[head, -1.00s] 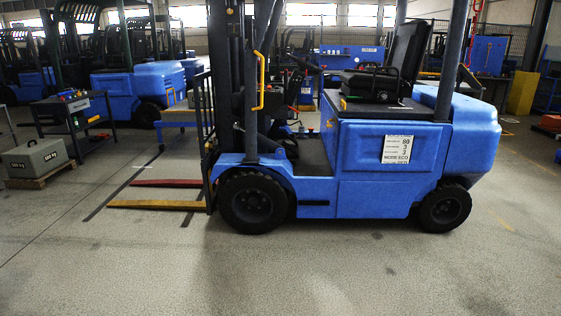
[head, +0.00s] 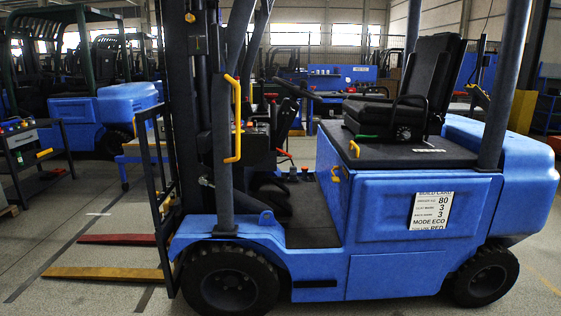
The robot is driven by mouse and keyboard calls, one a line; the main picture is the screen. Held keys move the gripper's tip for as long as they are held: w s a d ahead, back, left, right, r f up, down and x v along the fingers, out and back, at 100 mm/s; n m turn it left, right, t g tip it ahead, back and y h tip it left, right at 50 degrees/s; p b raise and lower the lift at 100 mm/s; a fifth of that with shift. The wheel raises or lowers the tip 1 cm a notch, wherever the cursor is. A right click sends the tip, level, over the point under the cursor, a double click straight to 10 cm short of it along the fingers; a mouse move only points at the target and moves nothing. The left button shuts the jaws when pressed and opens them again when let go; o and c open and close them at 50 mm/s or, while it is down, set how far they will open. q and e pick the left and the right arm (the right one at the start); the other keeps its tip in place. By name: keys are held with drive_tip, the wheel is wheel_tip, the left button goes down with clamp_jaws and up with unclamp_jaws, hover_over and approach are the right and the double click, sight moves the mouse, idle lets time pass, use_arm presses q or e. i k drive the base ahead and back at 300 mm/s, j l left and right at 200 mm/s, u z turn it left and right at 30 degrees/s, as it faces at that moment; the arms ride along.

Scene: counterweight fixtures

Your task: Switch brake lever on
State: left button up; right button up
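A blue forklift (head: 395,215) stands side-on in front of me. Its cab is open on this side, with a black seat (head: 405,100) and a dark floor. A small lever with a red tip (head: 284,153) shows by the dashboard, left of the seat. Small red knobs (head: 305,171) stand near the cab floor. I cannot tell which of these is the brake lever, or its position. A yellow grab handle (head: 236,118) is on the front post. Neither of my grippers is in view.
The forks, one red (head: 118,239) and one yellow (head: 103,273), stick out low to the left. A dark cart (head: 38,150) with coloured items stands at the far left. A white sign (head: 430,211) is on the forklift's side. More forklifts stand behind.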

sight(272, 105)
drive_tip(key=i, duration=0.55)
drive_tip(key=i+l+u, duration=0.1)
drive_tip(key=i+l, duration=0.25)
drive_tip(key=i+l+u, duration=0.1)
drive_tip(key=i+l, duration=0.25)
drive_tip(key=i+l+u, duration=0.15)
drive_tip(key=i+l, duration=0.25)
drive_tip(key=i+l+u, duration=0.1)
drive_tip(key=i+l, duration=0.25)
drive_tip(key=l, duration=0.15)
drive_tip(key=i+l+u, duration=0.1)
drive_tip(key=i+l, duration=0.2)
drive_tip(key=l, duration=0.15)
drive_tip(key=i+l+u, duration=0.1)
drive_tip(key=i+l, duration=0.25)
drive_tip(key=l, duration=0.15)
